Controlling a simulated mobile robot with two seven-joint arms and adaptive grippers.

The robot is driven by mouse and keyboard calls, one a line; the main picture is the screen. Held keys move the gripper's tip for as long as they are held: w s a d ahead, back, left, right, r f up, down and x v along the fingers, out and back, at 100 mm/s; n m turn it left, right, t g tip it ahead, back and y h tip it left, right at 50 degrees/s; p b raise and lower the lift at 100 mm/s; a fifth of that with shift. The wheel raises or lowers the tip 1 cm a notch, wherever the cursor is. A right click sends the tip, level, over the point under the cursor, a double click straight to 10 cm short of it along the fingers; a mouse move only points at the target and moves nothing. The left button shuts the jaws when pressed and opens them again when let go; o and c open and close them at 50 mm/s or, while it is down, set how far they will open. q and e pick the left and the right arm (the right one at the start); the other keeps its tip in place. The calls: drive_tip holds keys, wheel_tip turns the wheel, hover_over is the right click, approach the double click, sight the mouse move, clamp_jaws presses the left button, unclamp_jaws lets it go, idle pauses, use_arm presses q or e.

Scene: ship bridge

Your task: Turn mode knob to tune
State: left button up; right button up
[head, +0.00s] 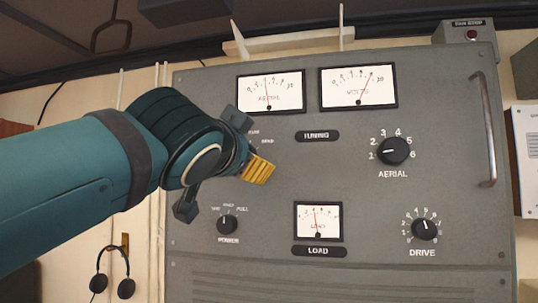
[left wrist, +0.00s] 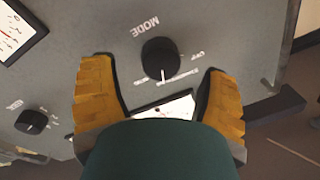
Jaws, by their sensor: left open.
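The black mode knob (left wrist: 161,58) is on the grey panel in the left wrist view, with the word MODE beside it. Its white pointer mark faces the bottom of that view, toward small position labels too blurred to read. My left gripper (left wrist: 160,72) is open, with one yellow finger on each side of the knob and visible gaps between. In the head view my left gripper (head: 256,166) is in front of the panel's left half and hides the mode knob. My right gripper is not seen.
The panel also carries an AERIAL knob (head: 394,151), a DRIVE knob (head: 425,229), a smaller knob (head: 227,224) at lower left, and a LOAD meter (head: 318,221). A metal handle (head: 484,130) sticks out at the right edge. Headphones (head: 112,272) hang at lower left.

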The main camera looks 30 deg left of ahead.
use_arm(q)
drive_tip(key=v, duration=1)
drive_tip(key=shift+w, duration=0.1)
